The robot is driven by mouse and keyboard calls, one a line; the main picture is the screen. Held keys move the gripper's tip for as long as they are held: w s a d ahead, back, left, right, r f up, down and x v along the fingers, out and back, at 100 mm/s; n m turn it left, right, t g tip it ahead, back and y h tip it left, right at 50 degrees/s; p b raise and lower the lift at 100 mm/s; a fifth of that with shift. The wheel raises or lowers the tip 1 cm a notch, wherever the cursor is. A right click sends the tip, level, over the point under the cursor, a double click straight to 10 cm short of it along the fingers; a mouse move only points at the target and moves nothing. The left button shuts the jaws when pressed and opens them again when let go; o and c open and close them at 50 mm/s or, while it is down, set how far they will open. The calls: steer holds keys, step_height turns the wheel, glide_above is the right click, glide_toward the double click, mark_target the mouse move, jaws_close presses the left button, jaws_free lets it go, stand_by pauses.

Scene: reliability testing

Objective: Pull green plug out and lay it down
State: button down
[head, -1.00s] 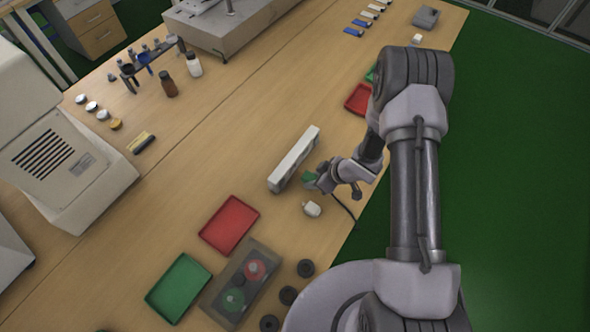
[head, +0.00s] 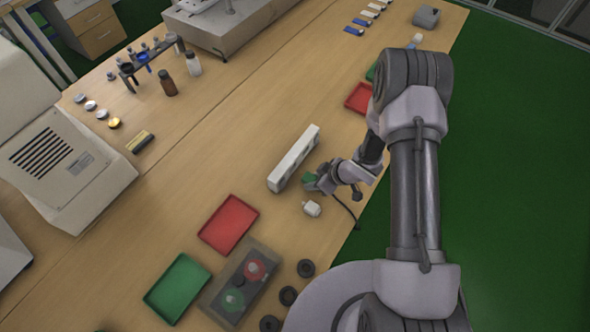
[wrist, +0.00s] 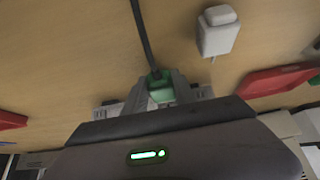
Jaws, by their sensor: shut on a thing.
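The green plug (head: 309,178) is between the jaws of my gripper (head: 314,182), beside the right long side of the white power strip (head: 288,167). In the wrist view the green plug (wrist: 160,86) sits between the two fingertips of my gripper (wrist: 160,95), which is shut on it. Its dark cable (wrist: 142,38) runs up from the plug. I cannot tell whether the plug's pins are clear of the strip, since the gripper hides much of that spot. A white plug (head: 312,208) lies on the table just below; it also shows in the wrist view (wrist: 217,34).
A red tray (head: 204,233), a green tray (head: 151,299) and a grey box (head: 213,309) with round pieces are at the lower left. Another red tray (head: 356,101) is beyond the strip. The table left of the strip is clear; its edge is to the right.

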steer(key=shift+f+b, duration=0.4)
steer(key=shift+f, duration=0.2)
steer(key=c, duration=0.9)
jaws_free()
steer(key=shift+r, duration=0.1)
steer(key=p+v, duration=0.5)
steer(key=v, duration=1.2)
steer(key=shift+d+r+p, duration=0.1)
steer(key=shift+p, duration=0.3)
